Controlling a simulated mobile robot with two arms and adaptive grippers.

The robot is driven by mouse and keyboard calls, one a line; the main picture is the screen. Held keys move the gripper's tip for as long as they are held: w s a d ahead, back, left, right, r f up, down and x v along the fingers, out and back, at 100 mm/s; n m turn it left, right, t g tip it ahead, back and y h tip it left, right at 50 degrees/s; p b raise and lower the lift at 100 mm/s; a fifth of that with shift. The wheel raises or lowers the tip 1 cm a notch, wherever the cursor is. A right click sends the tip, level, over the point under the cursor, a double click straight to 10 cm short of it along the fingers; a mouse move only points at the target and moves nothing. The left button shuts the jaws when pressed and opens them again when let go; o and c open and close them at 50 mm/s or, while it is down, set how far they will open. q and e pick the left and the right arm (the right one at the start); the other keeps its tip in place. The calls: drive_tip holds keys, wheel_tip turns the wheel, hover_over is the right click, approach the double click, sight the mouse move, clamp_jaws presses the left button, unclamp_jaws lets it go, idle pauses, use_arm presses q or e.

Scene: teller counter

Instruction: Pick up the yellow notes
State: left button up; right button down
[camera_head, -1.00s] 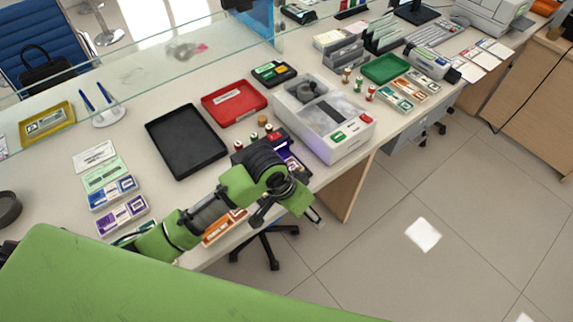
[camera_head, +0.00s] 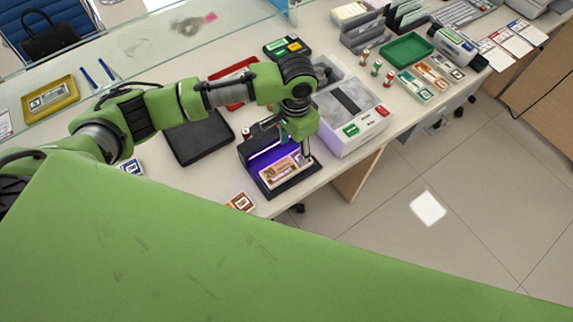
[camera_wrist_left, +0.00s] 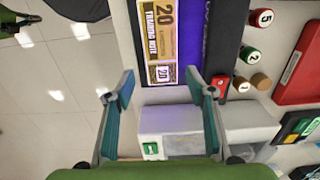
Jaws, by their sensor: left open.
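The yellow notes (camera_head: 285,170) marked 20 lie under purple light on the black note checker (camera_head: 302,186). They also show in the left wrist view (camera_wrist_left: 162,42) at the top centre, lying flat; whether it is one note or a stack is hard to tell. My left gripper (camera_head: 306,158) is open above the right end of the checker, close to the notes. In the left wrist view my two fingers (camera_wrist_left: 160,84) are apart, with the near end of the notes just beyond and between the tips. Nothing is held. My right gripper is out of view.
The white counting machine (camera_head: 350,118) stands just right of the checker. The black tray (camera_head: 206,150) lies to its left, partly behind my arm. Numbered rolls (camera_wrist_left: 250,55) stand beside the checker. The counter's front edge is close to the checker.

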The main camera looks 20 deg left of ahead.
sight(292, 163)
use_arm(q)
drive_tip(key=shift+f, duration=1.2)
drive_tip(key=shift+f+p, duration=0.35)
drive_tip(key=shift+p, duration=0.1)
wheel_tip(292, 163, down, 4)
drive_tip(key=shift+a+r+p, duration=0.15)
drive_tip(key=shift+r+p, duration=0.05)
drive_tip(key=shift+p, duration=0.3)
drive_tip(key=shift+f, duration=0.35)
drive_tip(key=c, duration=1)
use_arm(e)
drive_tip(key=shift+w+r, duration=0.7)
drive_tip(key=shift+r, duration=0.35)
use_arm(q)
drive_tip(key=shift+r, duration=0.2)
drive_tip(key=shift+c, duration=0.2)
